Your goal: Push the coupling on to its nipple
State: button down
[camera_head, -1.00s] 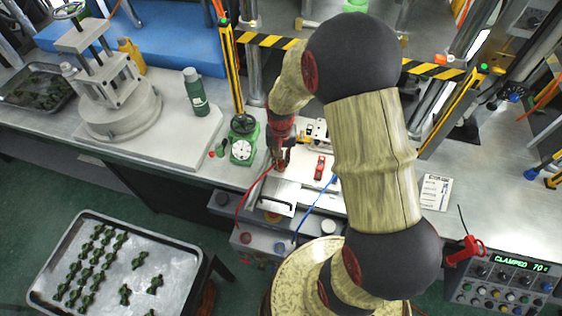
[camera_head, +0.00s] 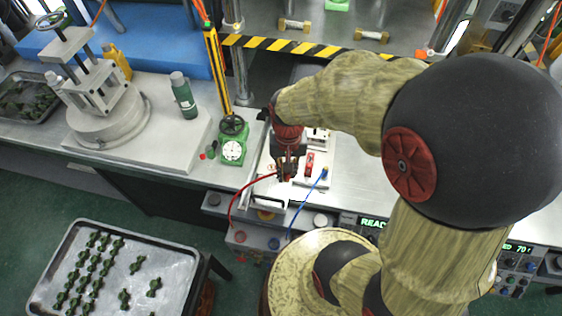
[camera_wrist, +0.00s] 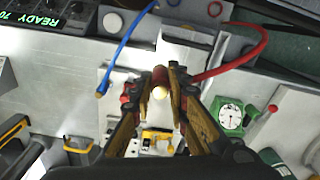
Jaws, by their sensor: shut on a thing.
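My gripper (camera_head: 287,176) is low over the white plate on the bench, between the green dial gauge and a red part (camera_head: 310,163). In the wrist view my gripper (camera_wrist: 162,85) has its two fingers closed on a red coupling (camera_wrist: 160,74). The red hose (camera_wrist: 240,66) runs up to the fingers from the right. A pale round end shows just below the coupling, between the fingers. I cannot make out the nipple or whether the coupling touches it. The blue hose's coupling (camera_wrist: 100,92) is apart, to the left; it also shows in the head view (camera_head: 324,173).
The green dial gauge (camera_head: 233,150) stands close left of my gripper. A green bottle (camera_head: 184,95) and a grey press (camera_head: 100,100) are farther left. A metal tray (camera_head: 180,265) of dark green parts is at the lower left. A display reads READY (camera_head: 373,222).

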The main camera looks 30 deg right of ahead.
jog(key=shift+s+a+r, duration=0.1)
jog(key=shift+s+r, duration=0.05)
jog(key=shift+s, duration=0.2)
jog(key=shift+s+a+f+p, duration=0.15)
jog(key=shift+f+p, duration=0.25)
jog(key=shift+f, duration=0.4)
jog(key=w+d+f, duration=0.1)
jog(key=w+f, duration=0.2)
jog(key=w, duration=0.3)
send_over(272, 165)
jog(key=shift+a+p, duration=0.1)
jog(key=shift+p, duration=0.35)
jog(key=shift+f+b, duration=1.7)
jog(key=shift+f, duration=1.15)
jog(key=shift+f+b, duration=0.5)
jog(key=shift+f, duration=0.75)
jog(key=c, duration=1.6)
grip_release()
jog(key=shift+c, duration=0.2)
